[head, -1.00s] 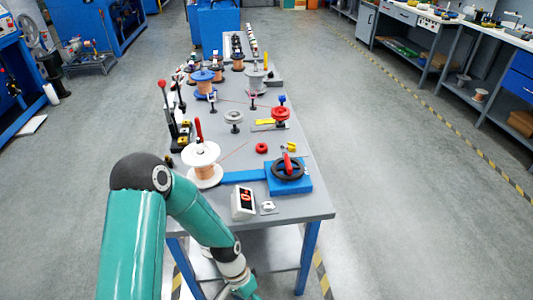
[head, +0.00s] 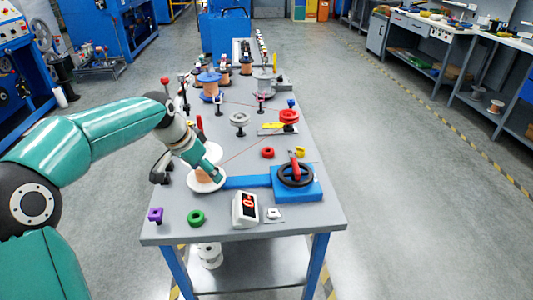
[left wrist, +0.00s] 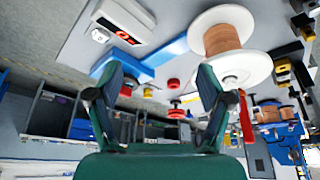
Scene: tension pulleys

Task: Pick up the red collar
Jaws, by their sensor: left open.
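The red collar (head: 267,152) is a small red ring lying flat on the grey table, left of a small yellow part. A small red disc in the left wrist view (left wrist: 173,83), between the fingers and beyond them, looks like the same collar. My left gripper (head: 205,160) is over the table's left side, in front of the white spool, apart from the collar and to its left. In the left wrist view its two fingers (left wrist: 160,72) are spread with nothing between them. My right gripper is not in view.
The white spool (head: 205,186) is partly hidden by my left gripper. A blue base with a black handwheel (head: 296,174) stands near the collar. A red pulley (head: 289,117) is behind it. A green ring (head: 196,217), purple part (head: 155,215) and display box (head: 245,208) lie nearer.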

